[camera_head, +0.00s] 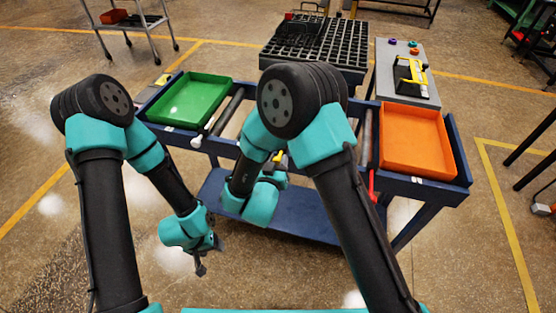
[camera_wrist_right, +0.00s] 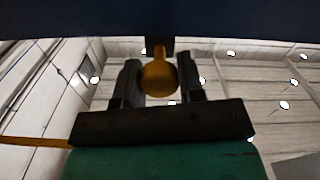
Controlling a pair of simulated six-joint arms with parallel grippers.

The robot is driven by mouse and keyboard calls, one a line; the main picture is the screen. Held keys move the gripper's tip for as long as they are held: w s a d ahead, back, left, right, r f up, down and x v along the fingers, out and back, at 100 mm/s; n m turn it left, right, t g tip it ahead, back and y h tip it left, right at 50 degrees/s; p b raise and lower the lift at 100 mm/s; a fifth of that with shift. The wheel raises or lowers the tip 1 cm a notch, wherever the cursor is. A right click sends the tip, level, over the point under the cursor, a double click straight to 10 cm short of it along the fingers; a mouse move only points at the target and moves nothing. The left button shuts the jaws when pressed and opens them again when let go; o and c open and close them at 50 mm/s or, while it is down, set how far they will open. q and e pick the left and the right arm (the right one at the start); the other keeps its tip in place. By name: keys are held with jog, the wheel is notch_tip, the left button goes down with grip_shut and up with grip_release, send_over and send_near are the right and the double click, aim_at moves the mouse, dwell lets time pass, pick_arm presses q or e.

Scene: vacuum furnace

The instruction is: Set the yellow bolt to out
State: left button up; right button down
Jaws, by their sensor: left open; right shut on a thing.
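The yellow bolt's round knob (camera_wrist_right: 158,78) shows in the right wrist view, hanging on a short stem below a dark blue surface. My right gripper (camera_wrist_right: 160,86) has one finger on each side of the knob and is shut on it. In the head view a bit of yellow (camera_head: 281,161) shows at the cart's front, beside my right wrist; my right arm hides most of that spot and the fingers. My left gripper (camera_head: 201,269) is open and empty, low in front of the cart, pointing down.
The blue cart (camera_head: 420,190) carries a green tray (camera_head: 190,100) on the left and an orange tray (camera_head: 415,140) on the right, with rollers between. Floor left of the cart is clear.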

jog(key=v, duration=0.7)
jog(key=shift+s, duration=0.1)
jog(key=c, duration=0.7)
grip_release()
jog(key=shift+c, duration=0.2)
jog(key=v, duration=1.2)
jog(key=shift+r, duration=0.1)
jog(key=x, duration=1.2)
